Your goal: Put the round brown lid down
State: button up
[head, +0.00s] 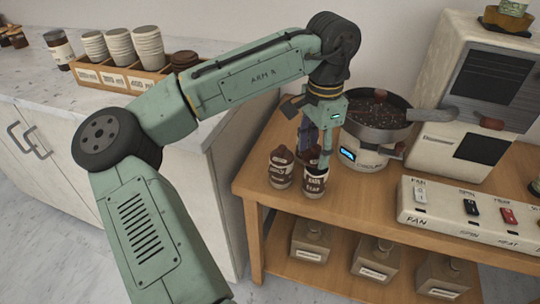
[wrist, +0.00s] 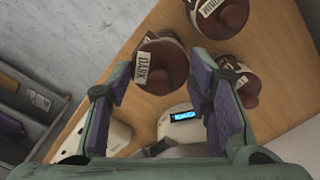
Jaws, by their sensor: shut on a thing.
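The round brown lid (wrist: 168,65) shows between my fingertips in the wrist view, over the jar labelled DARK (wrist: 143,70). In the head view the lid (head: 316,172) is at the top of the right front jar (head: 315,187), under my gripper (head: 318,158). My fingers stand on either side of the lid and are shut on it. I cannot tell whether the lid rests fully on the jar's rim. The jar stands upright on the wooden cart (head: 262,190).
Another brown-lidded jar (head: 280,172) stands close on the left, and a further jar (wrist: 248,88) is near in the wrist view. A roaster (head: 366,152) with dark beans is close on the right. A switch panel (head: 470,212) lies farther right. Canisters (head: 310,240) stand on the lower shelf.

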jog(key=w+a+f+m+b, duration=0.1)
jog(key=w+a+m, duration=0.25)
jog(key=w, duration=0.45)
jog(key=w+a+f+m+b, duration=0.1)
jog(key=w+a+m, duration=0.1)
jog(key=w+a, duration=0.4)
jog(key=shift+m, duration=0.25)
jog(key=f, duration=0.2)
jog(key=w+f, duration=0.1)
jog(key=f, duration=0.3)
jog(key=shift+w+d+f+p, duration=0.15)
jog(key=shift+w+d+p, duration=0.15)
jog(key=shift+d, duration=0.05)
jog(key=shift+f, duration=2)
jog(key=o, duration=1)
jog(key=shift+f, duration=0.15)
jog(key=shift+o, duration=0.2)
notch_tip(320, 180, up, 12)
jog(key=shift+r, duration=0.2)
